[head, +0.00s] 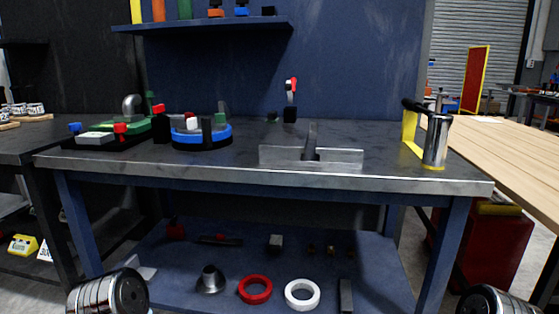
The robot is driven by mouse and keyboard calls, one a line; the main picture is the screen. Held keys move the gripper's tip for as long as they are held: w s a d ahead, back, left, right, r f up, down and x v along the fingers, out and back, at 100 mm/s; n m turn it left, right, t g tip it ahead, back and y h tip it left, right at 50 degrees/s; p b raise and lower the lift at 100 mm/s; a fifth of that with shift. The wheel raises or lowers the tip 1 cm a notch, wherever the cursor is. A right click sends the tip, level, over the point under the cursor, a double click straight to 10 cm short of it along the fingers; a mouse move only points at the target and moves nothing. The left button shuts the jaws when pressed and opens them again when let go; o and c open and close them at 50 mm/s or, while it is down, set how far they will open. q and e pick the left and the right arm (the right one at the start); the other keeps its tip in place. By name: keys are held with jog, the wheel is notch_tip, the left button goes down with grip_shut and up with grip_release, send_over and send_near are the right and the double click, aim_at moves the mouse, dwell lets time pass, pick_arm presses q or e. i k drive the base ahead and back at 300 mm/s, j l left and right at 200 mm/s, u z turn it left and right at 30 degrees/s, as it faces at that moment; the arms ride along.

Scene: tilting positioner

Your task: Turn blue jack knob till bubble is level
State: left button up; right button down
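A low fixture with a green plate (122,126) on a dark base stands at the left of the bench top. A small blue knob (75,127) is at its left end and a red knob (120,128) at its front. A pale grey block (95,137) lies between them. A level bubble is too small to make out, so I cannot tell the tilt. A round blue-rimmed fixture (202,138) stands just right of it. Neither of my grippers is in view; only rounded metallic parts of my arms show at the bottom corners.
The grey bench top (240,165) holds an upright metal plate piece (312,155) at the middle front and a metal cylinder (436,140) at the right. A red-topped clamp (291,100) stands at the back. A red ring (255,289) and a white ring (302,294) lie on the lower shelf.

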aim_at(76, 127)
jog(key=u, duration=1.4)
jog(key=i+j+z, duration=0.2)
jog(key=j, duration=0.35)
jog(key=i+j+z, duration=0.1)
jog(key=i+j, duration=0.15)
